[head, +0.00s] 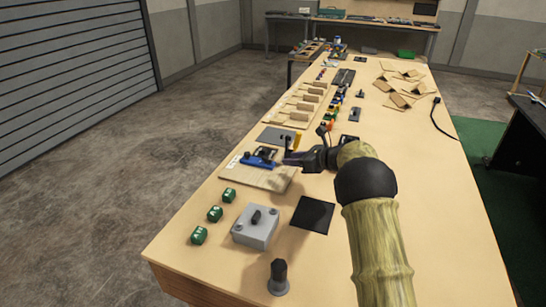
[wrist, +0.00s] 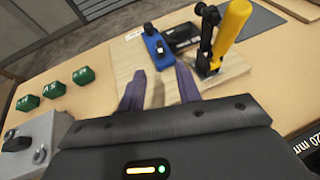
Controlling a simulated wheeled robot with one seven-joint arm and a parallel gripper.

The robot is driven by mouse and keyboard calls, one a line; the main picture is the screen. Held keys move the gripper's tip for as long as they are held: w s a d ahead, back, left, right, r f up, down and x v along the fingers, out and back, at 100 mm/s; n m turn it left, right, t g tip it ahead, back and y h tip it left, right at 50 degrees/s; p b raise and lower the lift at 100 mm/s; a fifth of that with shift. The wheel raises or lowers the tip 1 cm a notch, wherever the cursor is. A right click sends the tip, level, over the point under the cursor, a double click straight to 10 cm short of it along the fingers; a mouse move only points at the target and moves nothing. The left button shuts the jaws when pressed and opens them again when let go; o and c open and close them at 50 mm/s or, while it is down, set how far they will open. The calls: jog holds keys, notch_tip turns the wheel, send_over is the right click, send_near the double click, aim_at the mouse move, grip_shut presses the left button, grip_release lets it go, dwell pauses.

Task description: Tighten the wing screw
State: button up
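A blue clamp piece (wrist: 157,47) with a small black knob (wrist: 150,29) stands on a light wooden board (wrist: 147,82). The knob may be the wing screw, but it is too small to tell. The board also shows in the head view (head: 262,178), with the blue piece (head: 258,162) near its far edge. My gripper (wrist: 158,82) is open, its two purple fingers apart with nothing between them. It hangs over the board, short of the blue piece. In the head view my gripper (head: 291,159) is just right of the blue piece.
A toggle clamp with a yellow handle (wrist: 232,32) rises close to my right finger. A grey box with a black knob (head: 256,226), several green blocks (head: 215,214), a black square (head: 313,215) and a dark post (head: 279,277) stand nearer.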

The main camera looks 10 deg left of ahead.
aim_at(273, 165)
jog(key=p+x, duration=0.2)
jog(key=x, duration=0.7)
jog(key=shift+a+f, duration=0.1)
jog(key=shift+f, duration=0.05)
grip_shut()
